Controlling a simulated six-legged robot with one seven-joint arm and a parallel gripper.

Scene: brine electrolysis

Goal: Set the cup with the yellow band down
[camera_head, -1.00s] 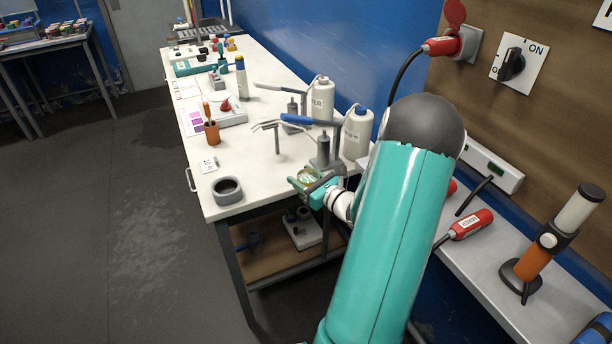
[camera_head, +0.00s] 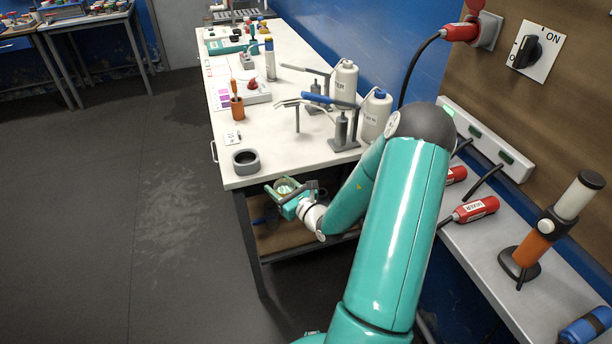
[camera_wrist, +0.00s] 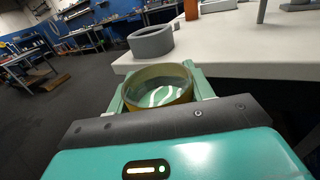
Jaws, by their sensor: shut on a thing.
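My gripper (camera_head: 285,193) is shut on a round open cup (camera_wrist: 158,88) with a yellowish band. In the wrist view the cup is between the two green fingers, and its open top shows a pale curved pattern inside. In the head view the cup (camera_head: 286,186) is small and partly hidden by the gripper. My gripper holds it just off the near edge of the white table (camera_head: 275,164). A grey ring-shaped holder (camera_head: 245,161) stands on the table's near left corner; it also shows beyond the cup in the wrist view (camera_wrist: 151,43).
Two white bottles (camera_head: 374,118) and a grey stand (camera_head: 344,132) stand at the table's right side. An orange pot (camera_head: 237,108) with tools is farther back. A shelf (camera_head: 300,240) lies under the table. White tabletop is clear around the ring.

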